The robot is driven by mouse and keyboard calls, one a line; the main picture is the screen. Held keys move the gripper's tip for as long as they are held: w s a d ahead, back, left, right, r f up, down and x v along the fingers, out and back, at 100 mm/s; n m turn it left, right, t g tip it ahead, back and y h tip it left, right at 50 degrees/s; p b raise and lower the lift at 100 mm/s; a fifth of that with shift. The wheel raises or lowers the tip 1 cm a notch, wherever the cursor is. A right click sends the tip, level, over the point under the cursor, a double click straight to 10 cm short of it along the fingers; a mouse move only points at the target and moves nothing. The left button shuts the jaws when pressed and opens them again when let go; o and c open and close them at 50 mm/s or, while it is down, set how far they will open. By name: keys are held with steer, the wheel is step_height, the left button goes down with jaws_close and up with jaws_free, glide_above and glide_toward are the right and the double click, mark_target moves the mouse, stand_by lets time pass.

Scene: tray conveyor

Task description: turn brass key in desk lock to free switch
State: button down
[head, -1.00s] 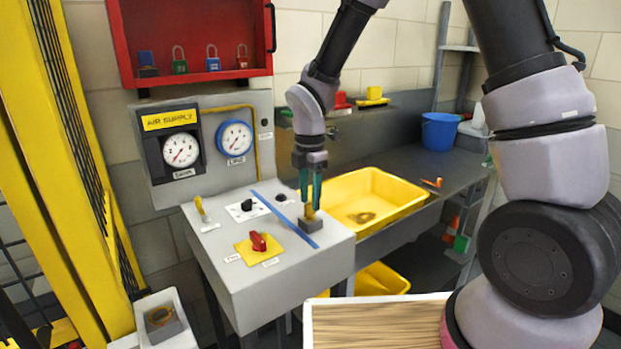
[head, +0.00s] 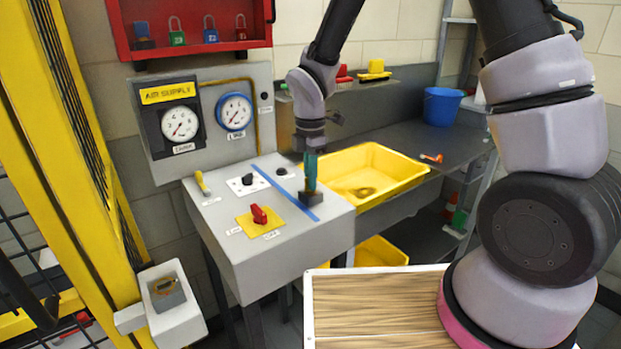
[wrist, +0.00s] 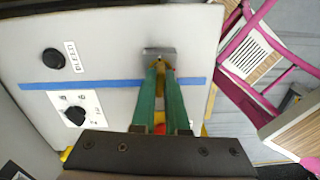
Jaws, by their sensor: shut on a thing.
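My gripper (head: 311,187) points down at the right part of the grey control desk (head: 240,265). Its green fingers are shut on the brass key (wrist: 159,64), which is mostly hidden between them. The key stands in the small grey lock block (head: 313,199), which also shows in the wrist view (wrist: 158,51) at the fingertips. The red switch (head: 259,214) sits on a yellow plate on the desk top, left of my gripper and apart from it.
A blue strip (head: 285,192) crosses the desk top by the lock. A black knob (head: 247,179) and a yellow-handled lever (head: 202,181) stand further left. A yellow basin (head: 400,160) is just right. A wood-topped surface (head: 375,305) lies in front.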

steer(key=shift+m, duration=0.8)
